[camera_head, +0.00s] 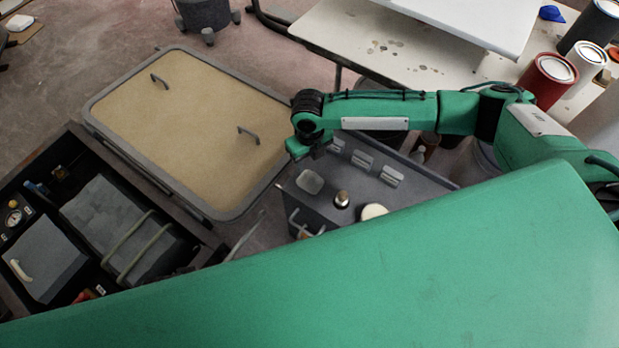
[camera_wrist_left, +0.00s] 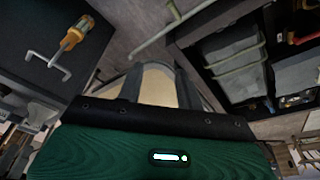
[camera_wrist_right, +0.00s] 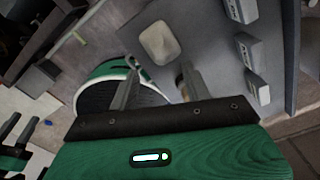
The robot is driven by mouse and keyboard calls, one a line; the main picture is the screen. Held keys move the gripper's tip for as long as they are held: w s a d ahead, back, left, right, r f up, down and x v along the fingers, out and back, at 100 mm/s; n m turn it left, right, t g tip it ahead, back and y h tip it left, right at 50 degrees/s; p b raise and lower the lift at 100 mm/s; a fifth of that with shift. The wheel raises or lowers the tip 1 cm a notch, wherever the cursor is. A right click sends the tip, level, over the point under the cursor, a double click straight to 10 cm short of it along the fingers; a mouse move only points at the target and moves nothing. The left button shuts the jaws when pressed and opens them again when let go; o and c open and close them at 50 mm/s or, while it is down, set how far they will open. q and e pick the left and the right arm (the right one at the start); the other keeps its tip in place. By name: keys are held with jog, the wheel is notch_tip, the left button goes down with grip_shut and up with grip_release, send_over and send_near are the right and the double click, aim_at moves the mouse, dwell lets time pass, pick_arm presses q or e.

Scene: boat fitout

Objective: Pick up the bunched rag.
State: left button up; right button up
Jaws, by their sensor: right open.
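A pale, soft-cornered lump (camera_head: 310,181), which looks like the bunched rag, lies on top of the grey box (camera_head: 325,215) near its left end. It also shows in the right wrist view (camera_wrist_right: 160,42), just beyond the fingertips. My right gripper (camera_head: 303,152) is above the box's far left corner, open and empty, apart from the lump. In the right wrist view its two fingers (camera_wrist_right: 160,76) stand apart. My green arm hides the near side in the head view.
A tan panel with handles (camera_head: 190,125) lies left.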

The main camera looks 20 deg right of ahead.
aim_at(310, 174)
notch_tip(310, 174, down, 3)
jog(key=shift+f, duration=0.1)
notch_tip(310, 174, down, 6)
jog(key=shift+s+d+r+b, duration=0.1)
jog(key=shift+s+r+b, duration=0.05)
jog(key=shift+b, duration=0.35)
pick_arm(q)
jog(key=shift+v, duration=1.05)
pick_arm(e)
jog(key=c, duration=1.1)
